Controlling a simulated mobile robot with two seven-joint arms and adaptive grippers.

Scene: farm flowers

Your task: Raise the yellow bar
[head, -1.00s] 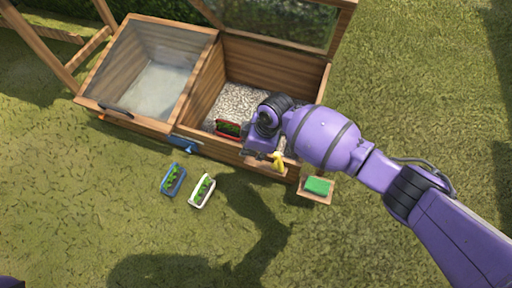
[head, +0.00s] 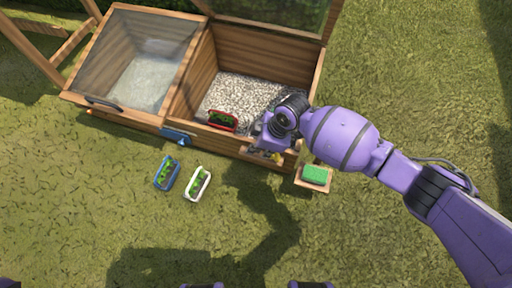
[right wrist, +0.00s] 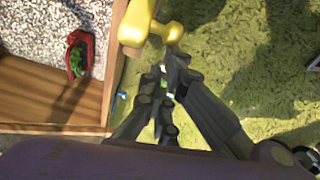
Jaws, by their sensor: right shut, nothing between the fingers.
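The yellow bar (right wrist: 150,28) shows at the top of the right wrist view, a short bar with a rounded crosspiece, beside the wooden box's edge. In the head view only a small part of the yellow bar (head: 277,157) shows at the box's front right, mostly hidden by my right wrist. My right gripper (right wrist: 167,72) is shut and empty, its fingertips just below the bar in the right wrist view; I cannot tell whether they touch it. In the head view the right gripper is largely hidden under its wrist. My left gripper is not in view.
The wooden box (head: 240,150) has a glass-covered left bay and an open gravel bay holding a red planter (head: 222,120). A blue planter (head: 167,173) and a white planter (head: 198,183) stand on the grass. A green block (head: 315,175) lies on a small wooden tray.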

